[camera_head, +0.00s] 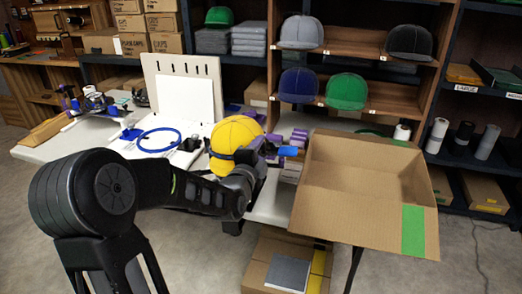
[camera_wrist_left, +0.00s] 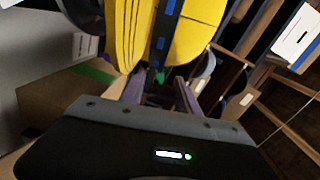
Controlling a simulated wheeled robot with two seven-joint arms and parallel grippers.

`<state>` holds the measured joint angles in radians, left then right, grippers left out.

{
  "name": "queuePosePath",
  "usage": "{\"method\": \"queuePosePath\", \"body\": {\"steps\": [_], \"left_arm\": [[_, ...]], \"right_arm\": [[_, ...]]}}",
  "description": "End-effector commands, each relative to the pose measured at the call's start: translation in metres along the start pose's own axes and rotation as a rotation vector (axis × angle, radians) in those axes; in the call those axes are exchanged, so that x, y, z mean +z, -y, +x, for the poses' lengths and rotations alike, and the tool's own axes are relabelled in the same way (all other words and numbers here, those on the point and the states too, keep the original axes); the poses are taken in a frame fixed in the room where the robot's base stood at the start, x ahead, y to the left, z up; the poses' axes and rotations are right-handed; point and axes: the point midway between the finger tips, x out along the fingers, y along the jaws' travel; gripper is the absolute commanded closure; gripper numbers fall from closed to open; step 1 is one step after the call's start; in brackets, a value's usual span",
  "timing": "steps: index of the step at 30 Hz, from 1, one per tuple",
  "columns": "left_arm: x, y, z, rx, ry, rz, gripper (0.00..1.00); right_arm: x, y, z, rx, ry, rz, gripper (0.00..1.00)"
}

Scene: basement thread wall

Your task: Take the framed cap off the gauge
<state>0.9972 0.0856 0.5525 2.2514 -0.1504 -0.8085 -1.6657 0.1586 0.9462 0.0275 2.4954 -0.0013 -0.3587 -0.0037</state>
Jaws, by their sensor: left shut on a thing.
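The yellow cap (camera_head: 235,132) with a blue band, the framed cap, is at the table's right end in the head view. It fills the top middle of the left wrist view (camera_wrist_left: 125,35), with a dark, blue-marked strip down its middle. My left gripper (camera_head: 256,152) is at the cap's right side and is shut on the framed cap's edge. Its purple-grey fingers (camera_wrist_left: 160,84) flank the lower end of the strip in the wrist view. I cannot make out the gauge clearly behind the cap and arm, nor whether the cap touches it. My right gripper is not in view.
A large open cardboard box (camera_head: 345,205) stands right of the cap. A white slotted board (camera_head: 183,68) and a blue ring (camera_head: 158,140) are on the table left of it. Shelves with several caps stand behind. Purple spools (camera_head: 298,138) are close to the gripper.

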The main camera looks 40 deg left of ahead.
Motion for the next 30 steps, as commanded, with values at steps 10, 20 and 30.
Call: {"method": "queuePosePath", "body": {"steps": [10, 20, 30], "left_arm": [[-0.004, 0.015, -0.003, -0.002, -0.003, 0.0, 1.0], [-0.003, 0.018, -0.004, -0.002, 0.0, 0.0, 1.0], [-0.005, 0.032, -0.007, -0.005, 0.0, 0.001, 1.0]], "right_arm": [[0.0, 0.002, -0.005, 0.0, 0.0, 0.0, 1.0], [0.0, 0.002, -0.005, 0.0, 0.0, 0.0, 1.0], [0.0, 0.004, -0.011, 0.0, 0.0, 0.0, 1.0]]}}
